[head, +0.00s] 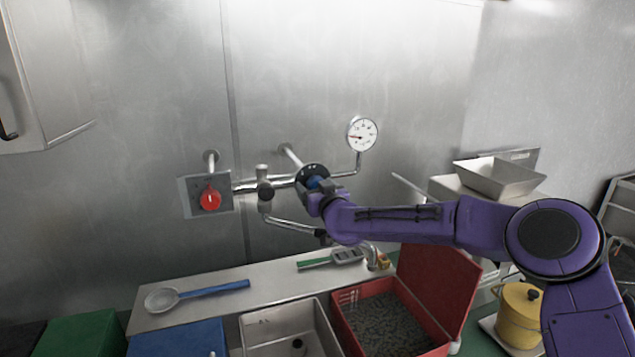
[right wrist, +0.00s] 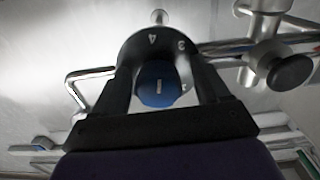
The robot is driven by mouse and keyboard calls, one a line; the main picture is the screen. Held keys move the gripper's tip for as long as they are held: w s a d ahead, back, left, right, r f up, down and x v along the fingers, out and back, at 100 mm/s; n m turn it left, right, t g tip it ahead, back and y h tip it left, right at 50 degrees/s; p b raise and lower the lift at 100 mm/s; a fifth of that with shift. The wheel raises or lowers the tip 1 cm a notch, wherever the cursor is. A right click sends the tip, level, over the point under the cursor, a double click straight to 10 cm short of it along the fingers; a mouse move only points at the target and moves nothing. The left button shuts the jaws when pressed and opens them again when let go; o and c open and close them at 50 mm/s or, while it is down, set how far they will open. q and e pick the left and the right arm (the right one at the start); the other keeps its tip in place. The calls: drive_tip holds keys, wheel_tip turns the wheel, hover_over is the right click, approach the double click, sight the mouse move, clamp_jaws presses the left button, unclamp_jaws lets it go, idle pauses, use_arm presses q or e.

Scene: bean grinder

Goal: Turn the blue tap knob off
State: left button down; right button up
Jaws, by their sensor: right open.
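The blue tap knob (right wrist: 157,86) sits on a black numbered dial (right wrist: 152,44) in the right wrist view. In the head view the blue knob (head: 316,182) is partly hidden behind my right gripper. My right gripper (right wrist: 158,95) is open, with one finger on each side of the knob. I cannot tell whether the fingers touch it. My right arm (head: 400,222) reaches in from the right, up to the pipework. My left gripper does not show.
A red knob on a plate (head: 210,197) and a pressure gauge (head: 362,134) are on the wall pipes. Below are a shelf with a blue-handled strainer (head: 195,294), a sink (head: 318,333), a red bin (head: 350,296) of dark granules and a yellow pot (head: 519,318).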

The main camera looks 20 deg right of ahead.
drive_tip(key=shift+s+d+r, duration=0.15)
drive_tip(key=shift+s+d, duration=0.05)
drive_tip(key=shift+s, duration=0.1)
drive_tip(key=shift+w, duration=0.1)
drive_tip(key=c, duration=1)
drive_tip(key=shift+a, duration=0.1)
drive_tip(key=shift+c, duration=0.2)
